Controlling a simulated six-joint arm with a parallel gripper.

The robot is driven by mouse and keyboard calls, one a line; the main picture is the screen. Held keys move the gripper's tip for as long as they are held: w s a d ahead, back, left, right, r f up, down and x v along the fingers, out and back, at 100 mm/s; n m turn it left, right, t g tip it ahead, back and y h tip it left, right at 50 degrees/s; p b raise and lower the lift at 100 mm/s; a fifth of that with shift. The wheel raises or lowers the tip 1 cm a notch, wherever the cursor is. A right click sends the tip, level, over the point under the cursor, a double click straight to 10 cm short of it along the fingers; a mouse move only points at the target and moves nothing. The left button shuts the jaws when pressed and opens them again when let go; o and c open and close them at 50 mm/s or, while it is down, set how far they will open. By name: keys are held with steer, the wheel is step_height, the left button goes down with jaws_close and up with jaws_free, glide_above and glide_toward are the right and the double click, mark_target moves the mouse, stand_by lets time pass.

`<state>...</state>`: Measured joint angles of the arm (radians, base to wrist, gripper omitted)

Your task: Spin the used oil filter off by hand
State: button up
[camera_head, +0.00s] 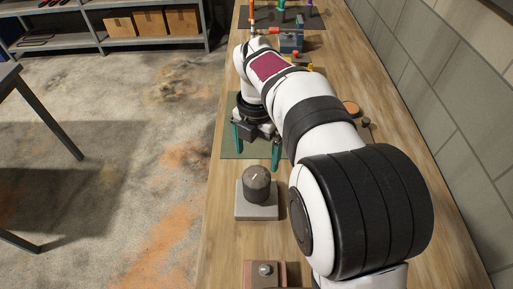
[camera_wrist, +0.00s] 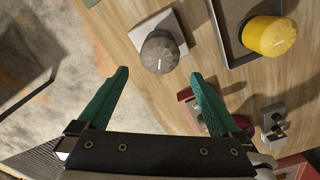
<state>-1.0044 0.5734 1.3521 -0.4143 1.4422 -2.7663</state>
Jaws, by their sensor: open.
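A dark grey oil filter (camera_head: 257,183) stands upright on a light grey square block (camera_head: 257,213) on the workbench. In the wrist view the same filter (camera_wrist: 161,50) shows its ribbed rim, with a pale mark on it. My gripper (camera_head: 257,146) has two teal fingers spread wide and hangs beyond the filter in the head view, over a green mat. In the wrist view the gripper (camera_wrist: 160,76) is open and empty. The filter lies past the fingertips, roughly centred between them, and is not held. A yellow filter-like cylinder (camera_wrist: 269,36) stands in a dark tray (camera_wrist: 235,58).
A reddish block with a metal knob (camera_head: 265,270) sits on the bench's near end. Several tools stand on a dark mat (camera_head: 270,18) at the far end. A block wall (camera_head: 450,100) borders the right. A shelf with boxes (camera_head: 150,22) stands across the floor.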

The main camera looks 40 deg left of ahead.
mark_target(256, 186)
steer(key=shift+r, duration=0.4)
steer(key=shift+r+m, duration=0.15)
steer(key=shift+m, duration=0.65)
steer(key=m, duration=0.8)
steer(key=shift+m, duration=0.4)
steer(key=m, duration=0.4)
steer(key=shift+r, duration=0.1)
steer(key=m, duration=0.7)
steer(key=shift+m, duration=0.4)
step_height(256, 186, down, 16)
steer(key=shift+r, duration=0.15)
steer(key=c, duration=1.5)
steer(key=n, duration=0.2)
steer(key=shift+n, duration=0.3)
steer(key=n, duration=0.6)
steer(key=shift+r, duration=0.1)
steer(key=n, duration=0.2)
steer(key=shift+n, duration=0.4)
steer(key=n, duration=0.5)
steer(key=shift+n, duration=0.3)
